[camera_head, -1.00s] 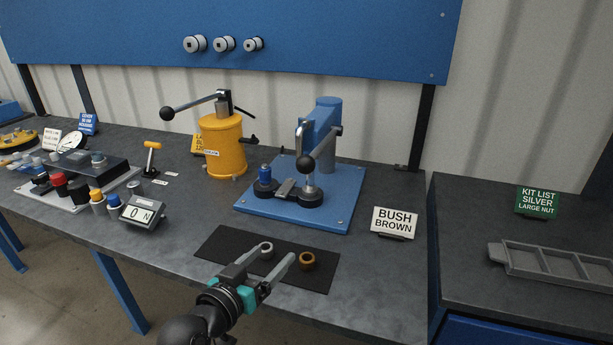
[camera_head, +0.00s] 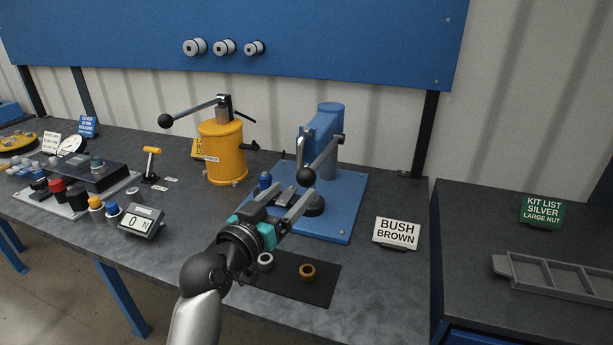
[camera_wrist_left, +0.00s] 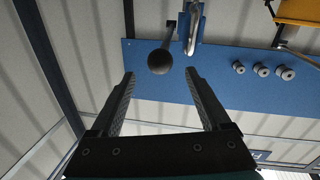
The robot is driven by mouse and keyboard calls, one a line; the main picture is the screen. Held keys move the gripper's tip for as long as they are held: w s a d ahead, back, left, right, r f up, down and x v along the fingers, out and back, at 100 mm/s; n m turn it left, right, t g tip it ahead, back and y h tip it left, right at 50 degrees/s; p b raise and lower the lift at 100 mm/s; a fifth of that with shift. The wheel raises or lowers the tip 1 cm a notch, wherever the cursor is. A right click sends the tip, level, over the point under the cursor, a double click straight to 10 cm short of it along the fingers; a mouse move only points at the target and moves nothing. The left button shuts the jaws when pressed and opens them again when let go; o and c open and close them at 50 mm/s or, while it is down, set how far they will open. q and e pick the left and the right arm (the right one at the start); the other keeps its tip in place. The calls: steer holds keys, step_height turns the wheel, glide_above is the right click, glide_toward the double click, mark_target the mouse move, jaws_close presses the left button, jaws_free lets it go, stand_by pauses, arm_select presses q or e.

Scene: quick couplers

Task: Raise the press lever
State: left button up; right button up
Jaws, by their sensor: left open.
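The blue press (camera_head: 319,128) stands on a blue base plate (camera_head: 345,205). Its lever (camera_head: 323,158) slants down toward me from the pivot and ends in a black ball knob (camera_head: 306,177). My left gripper (camera_head: 289,191) is open and empty, just in front of and below the knob. In the left wrist view the knob (camera_wrist_left: 159,61) shows just beyond and between the open fingertips (camera_wrist_left: 160,74), apparently apart from them. My left gripper partly hides the base plate and the black fixtures on it. My right gripper does not show.
A black mat (camera_head: 322,288) with a silver ring (camera_head: 265,262) and a brown bush (camera_head: 307,271) lies in front. A yellow press (camera_head: 222,152) stands left. A "BUSH BROWN" sign (camera_head: 396,233) stands right. A grey tray (camera_head: 560,278) lies on the right bench.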

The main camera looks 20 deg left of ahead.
mark_target(301, 182)
arm_select(q)
steer(key=w, duration=0.3)
steer(key=w+d, duration=0.1)
steer(key=w, duration=0.3)
steer(key=shift+w+d, duration=0.2)
jaws_close()
stand_by(0.5)
stand_by(0.4)
